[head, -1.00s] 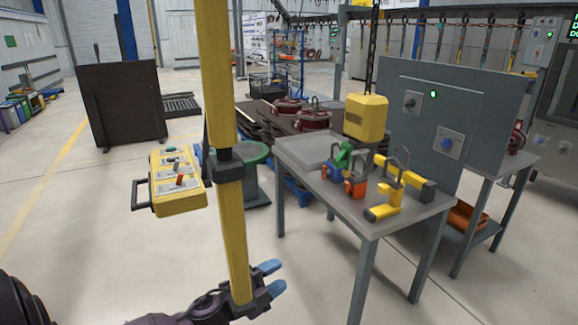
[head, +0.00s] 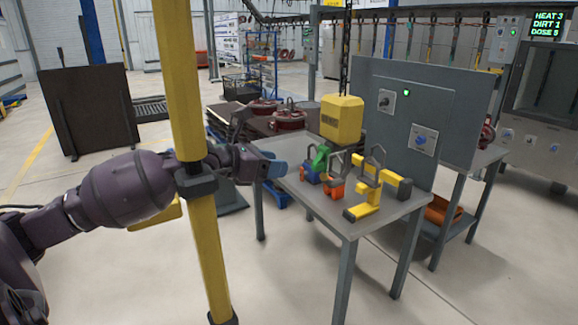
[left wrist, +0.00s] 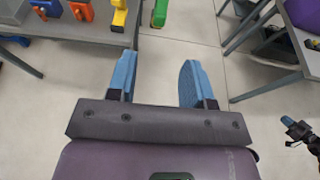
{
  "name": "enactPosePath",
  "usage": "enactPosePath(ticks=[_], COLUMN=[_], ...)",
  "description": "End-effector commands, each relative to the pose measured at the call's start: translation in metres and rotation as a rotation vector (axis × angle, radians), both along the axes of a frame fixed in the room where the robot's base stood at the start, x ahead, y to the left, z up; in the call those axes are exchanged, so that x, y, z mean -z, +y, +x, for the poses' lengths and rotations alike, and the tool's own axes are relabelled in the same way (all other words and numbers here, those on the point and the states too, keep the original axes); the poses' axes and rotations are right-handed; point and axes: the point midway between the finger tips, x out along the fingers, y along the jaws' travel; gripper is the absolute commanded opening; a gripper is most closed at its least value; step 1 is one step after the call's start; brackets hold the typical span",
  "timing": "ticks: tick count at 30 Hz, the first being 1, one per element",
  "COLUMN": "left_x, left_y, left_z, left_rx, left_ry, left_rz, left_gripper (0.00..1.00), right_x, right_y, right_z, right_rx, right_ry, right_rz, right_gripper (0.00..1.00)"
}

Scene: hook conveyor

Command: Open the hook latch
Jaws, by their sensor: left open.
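A yellow hoist block (head: 341,119) hangs on a chain over the back of the grey table (head: 375,222). I cannot make out a hook or its latch beneath the block. My left gripper (head: 280,170) is at the table's left edge, left of and below the block, with blue fingers pointing right. In the left wrist view its fingers (left wrist: 158,65) stand apart with only floor between them, holding nothing. A dark blue-tipped part at the right edge of the left wrist view looks like my right gripper (left wrist: 292,133); its jaw state is unclear.
A yellow post (head: 183,90) stands in front of my left forearm. Green (head: 320,158), orange and yellow pieces with metal loops crowd the table. A grey panel (head: 440,110) with knobs stands behind.

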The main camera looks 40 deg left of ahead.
Motion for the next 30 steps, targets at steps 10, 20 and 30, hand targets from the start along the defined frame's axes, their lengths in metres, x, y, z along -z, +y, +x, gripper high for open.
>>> enactPosePath(ticks=[10,20,30], left_x=[0.013,0.023,0.032], left_y=[-0.011,-0.023,-0.035], left_z=[0.027,0.055,0.083], left_rx=[0.002,0.002,0.001], left_ry=[0.001,0.003,0.003], left_rz=[-0.003,-0.004,-0.005], left_gripper=[0.47,0.47,0.47], right_x=[0.023,0.047,0.061], right_y=[0.002,0.004,0.004], right_z=[0.003,-0.002,-0.005], right_rx=[-0.003,-0.001,-0.004], right_ry=[0.005,0.027,0.046], right_rz=[0.002,0.006,0.005], right_gripper=[0.0,0.0,0.0])
